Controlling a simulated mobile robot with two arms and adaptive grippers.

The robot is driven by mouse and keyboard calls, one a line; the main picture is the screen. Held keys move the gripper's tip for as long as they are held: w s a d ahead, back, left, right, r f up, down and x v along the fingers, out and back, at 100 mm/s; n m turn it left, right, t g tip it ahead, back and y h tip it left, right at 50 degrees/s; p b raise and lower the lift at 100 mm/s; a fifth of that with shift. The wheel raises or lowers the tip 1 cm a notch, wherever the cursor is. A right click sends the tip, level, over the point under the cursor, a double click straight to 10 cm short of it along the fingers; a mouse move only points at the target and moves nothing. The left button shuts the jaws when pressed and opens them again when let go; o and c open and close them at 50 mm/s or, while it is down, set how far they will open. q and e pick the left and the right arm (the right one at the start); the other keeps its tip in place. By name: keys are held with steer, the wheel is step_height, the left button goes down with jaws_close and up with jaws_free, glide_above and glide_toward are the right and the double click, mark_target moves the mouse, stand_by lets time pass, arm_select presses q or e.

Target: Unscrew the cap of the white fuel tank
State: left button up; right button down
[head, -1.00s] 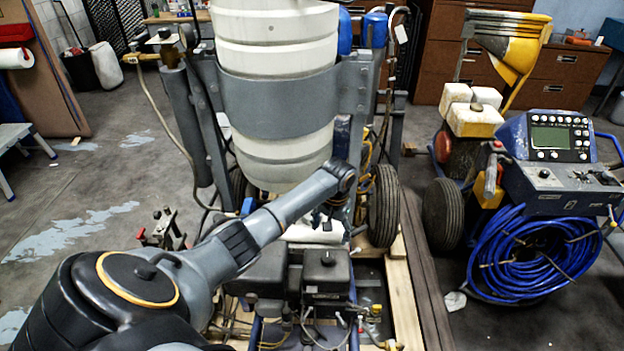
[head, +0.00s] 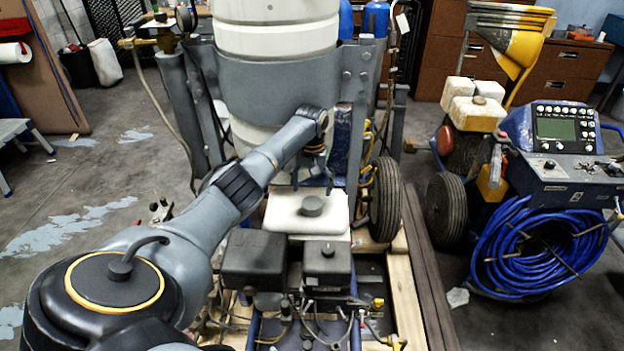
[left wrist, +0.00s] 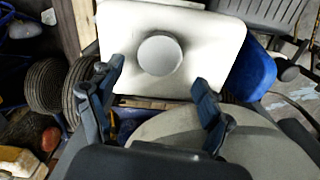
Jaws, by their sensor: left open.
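The white fuel tank (head: 283,213) sits low on the line striper, in front of the big ribbed white drum. Its round grey cap (head: 312,205) is on top of it. In the left wrist view the tank (left wrist: 215,35) fills the upper middle, with the cap (left wrist: 159,53) on it. My left gripper (head: 312,186) is open and empty above the back part of the tank, beyond the cap in the head view. In the left wrist view its two fingers (left wrist: 160,98) are spread wide, and the cap lies ahead of them, apart from both. My right gripper is not in view.
The big white drum (head: 278,75) with its grey band stands right behind the tank. Black engine boxes (head: 255,258) lie in front of it. A wheel (head: 385,200) is on the right. A blue hose machine (head: 535,200) stands farther right.

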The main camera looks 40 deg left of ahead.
mark_target(312, 203)
arm_select(q)
step_height(312, 203, down, 3)
steer(key=b, duration=0.2)
steer(key=shift+f+b, duration=0.1)
steer(key=shift+b, duration=0.25)
steer(key=shift+f+b, duration=0.55)
steer(key=shift+f, duration=1.05)
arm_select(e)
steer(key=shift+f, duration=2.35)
arm_select(q)
steer(key=shift+p, duration=0.35)
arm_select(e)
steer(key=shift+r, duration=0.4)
arm_select(q)
steer(key=c, duration=1.2)
steer(key=shift+r+n+p, duration=0.3)
steer(key=shift+n+p, duration=0.7)
steer(key=shift+p, duration=0.05)
steer(key=shift+c, duration=0.2)
steer(key=shift+n, duration=0.5)
steer(key=shift+f+n, duration=0.25)
steer(key=shift+n, duration=0.05)
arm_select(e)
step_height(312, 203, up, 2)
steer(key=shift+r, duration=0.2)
